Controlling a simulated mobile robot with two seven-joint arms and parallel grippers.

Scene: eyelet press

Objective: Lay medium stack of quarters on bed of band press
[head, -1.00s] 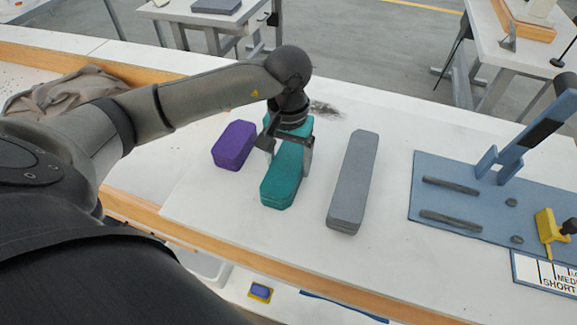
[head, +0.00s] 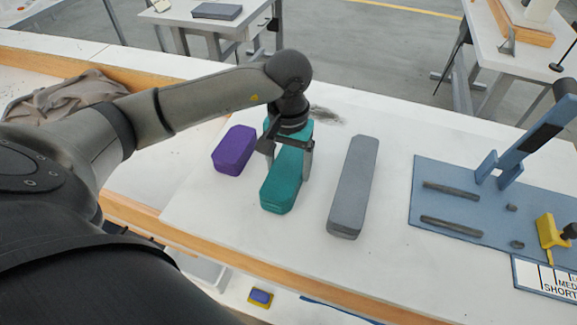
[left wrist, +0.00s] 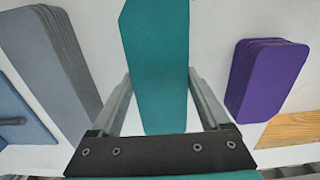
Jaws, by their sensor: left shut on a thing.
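The teal stack (head: 282,185), middle in length of the three stacks, lies on the white table; whether it is lifted at all I cannot tell. My left gripper (head: 288,160) comes down over it from above and is shut on it, one finger on each long side. In the left wrist view the teal stack (left wrist: 157,65) runs between the two fingers. The band press (head: 425,205) has a blue base at the right, with two dark bars (head: 451,226), small dark studs and a raised blue lever (head: 535,138). My right gripper is not in view.
A shorter purple stack (head: 234,150) lies left of the teal one, and a longer grey stack (head: 353,185) lies right, between it and the press. A yellow stop (head: 550,232) and a length label (head: 547,277) sit at the press's right front. Table between grey stack and press is clear.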

